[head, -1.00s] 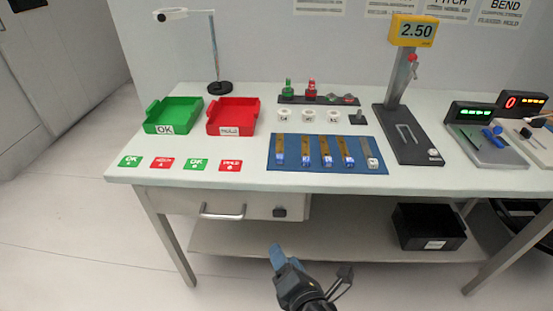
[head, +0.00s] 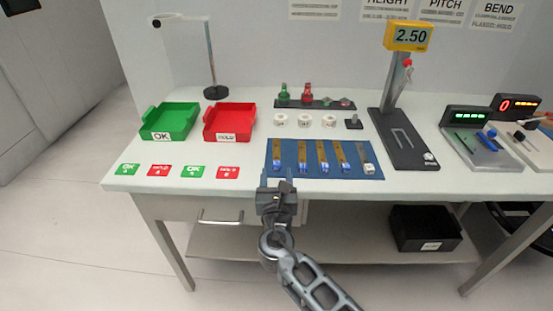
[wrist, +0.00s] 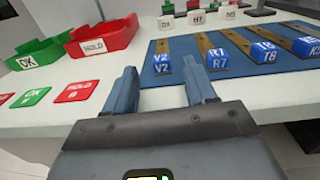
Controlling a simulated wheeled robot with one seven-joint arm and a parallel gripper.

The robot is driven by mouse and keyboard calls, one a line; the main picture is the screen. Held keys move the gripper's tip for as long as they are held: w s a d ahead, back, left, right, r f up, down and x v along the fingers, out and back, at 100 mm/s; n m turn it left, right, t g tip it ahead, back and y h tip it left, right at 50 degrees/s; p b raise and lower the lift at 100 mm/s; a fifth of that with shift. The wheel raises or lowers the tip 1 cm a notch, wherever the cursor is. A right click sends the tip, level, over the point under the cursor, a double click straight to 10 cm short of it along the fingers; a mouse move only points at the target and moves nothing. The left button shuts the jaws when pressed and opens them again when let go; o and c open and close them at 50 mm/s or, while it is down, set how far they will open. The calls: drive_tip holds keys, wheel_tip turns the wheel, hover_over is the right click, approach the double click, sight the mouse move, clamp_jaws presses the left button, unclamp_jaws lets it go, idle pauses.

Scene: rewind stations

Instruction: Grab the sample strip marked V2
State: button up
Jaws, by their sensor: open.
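The sample strip marked V2 (wrist: 164,61) lies on the blue mat (wrist: 152,79) as the leftmost of a row. It is brown with a blue labelled end toward me, and it also shows in the head view (head: 277,155). My gripper (wrist: 160,84) is open and empty. Its two blue-grey fingers point toward the V2 end and stand apart from it, one to each side in the wrist view. In the head view my gripper (head: 276,182) is at the table's front edge, just in front of the mat, below V2 in the picture.
Strips marked R7 (wrist: 215,58) and T8 (wrist: 263,51) lie to the right of V2, with another beyond. A green OK tray (head: 170,121) and a red HOLD tray (head: 230,122) stand at the left. White round pieces (head: 305,120) stand behind the mat. A gauge stand (head: 400,140) is to its right.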

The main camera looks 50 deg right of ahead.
drive_tip(key=shift+x, duration=1.5)
drive_tip(key=shift+f, duration=0.1)
clamp_jaws()
